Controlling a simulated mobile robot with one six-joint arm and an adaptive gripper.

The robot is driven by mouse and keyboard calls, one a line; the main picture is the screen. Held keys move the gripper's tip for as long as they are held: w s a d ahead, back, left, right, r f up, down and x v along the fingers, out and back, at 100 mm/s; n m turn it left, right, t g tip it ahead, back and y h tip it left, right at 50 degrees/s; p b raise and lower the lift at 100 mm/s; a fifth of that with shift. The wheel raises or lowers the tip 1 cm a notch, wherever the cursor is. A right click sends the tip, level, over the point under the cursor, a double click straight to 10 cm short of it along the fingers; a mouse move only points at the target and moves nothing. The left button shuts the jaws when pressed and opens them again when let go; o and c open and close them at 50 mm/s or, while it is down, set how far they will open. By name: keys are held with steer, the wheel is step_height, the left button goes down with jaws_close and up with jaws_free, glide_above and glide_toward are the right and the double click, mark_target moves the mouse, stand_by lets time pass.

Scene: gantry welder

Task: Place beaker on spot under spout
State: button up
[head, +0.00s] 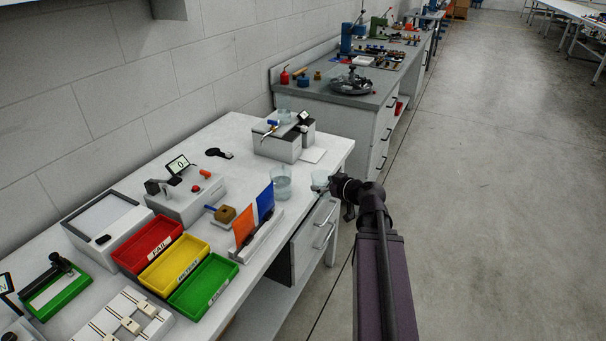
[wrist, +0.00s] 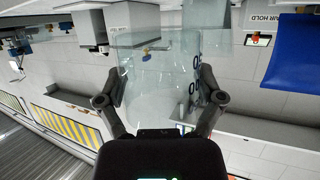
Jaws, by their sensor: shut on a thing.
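A clear glass beaker (head: 319,180) is held in my gripper (head: 334,186) near the right edge of the white bench. In the wrist view the beaker (wrist: 158,80) fills the space between the two fingers (wrist: 160,98), which are shut on its sides. A grey box unit (head: 278,146) at the bench's far end has a small blue-handled tap and spout (head: 270,126) on its front left. I cannot make out a marked spot under the spout.
Another clear glass vessel (head: 280,184) stands on the bench just left of the held beaker. An orange and blue panel stand (head: 262,233) and red, yellow and green trays (head: 203,290) are nearer. The floor (head: 470,200) at right is clear.

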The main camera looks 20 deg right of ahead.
steer(key=w, duration=0.8)
steer(key=w+f+b, duration=0.1)
steer(key=w, duration=0.3)
steer(key=shift+w+f, duration=0.1)
steer(key=shift+w, duration=0.4)
steer(key=shift+w+d+f, duration=0.1)
steer(key=shift+w+f, duration=0.05)
steer(key=shift+w, duration=1.05)
steer(key=shift+s+f+b, duration=0.25)
steer(key=shift+f+b, duration=0.35)
steer(key=shift+b, duration=0.2)
steer(key=shift+f+b, duration=0.95)
steer(key=shift+f, duration=0.15)
steer(key=o, duration=0.8)
steer(key=shift+c, duration=0.2)
